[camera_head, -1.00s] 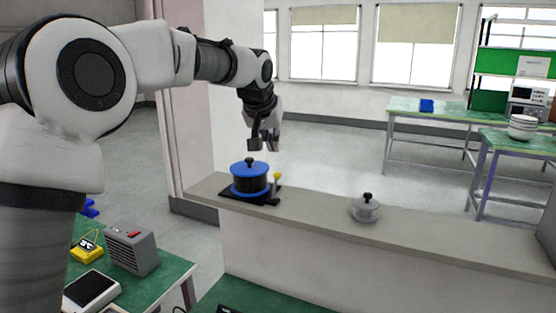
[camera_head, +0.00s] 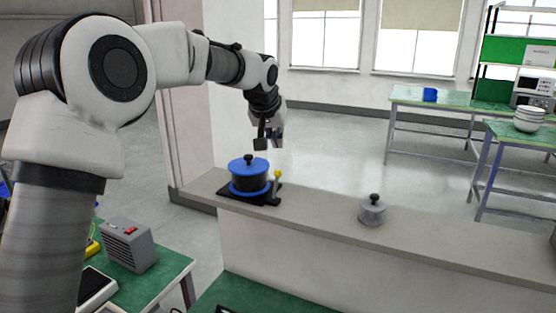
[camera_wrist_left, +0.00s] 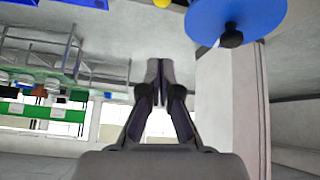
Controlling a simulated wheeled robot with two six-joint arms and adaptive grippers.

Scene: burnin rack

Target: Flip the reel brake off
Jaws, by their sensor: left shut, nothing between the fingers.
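The reel (camera_head: 249,181) is a black drum with blue flanges and a black top knob, standing on a black base on the ledge. The brake lever (camera_head: 275,187) stands roughly upright at the right side of the base, tipped with a yellow knob (camera_head: 278,173). In the left wrist view the blue flange (camera_wrist_left: 238,18) is at the top right, and part of the yellow knob (camera_wrist_left: 161,3) shows at the top edge. My left gripper (camera_head: 268,145) is shut and empty, above the reel and lever, apart from both. Its closed fingers (camera_wrist_left: 159,75) point toward the top of the wrist view.
A grey knobbed weight (camera_head: 372,211) stands further right on the ledge (camera_head: 440,246). A pale wall column (camera_head: 184,110) rises behind the ledge's left end. A grey box (camera_head: 127,247) sits on the green bench at lower left. The ledge between reel and weight is clear.

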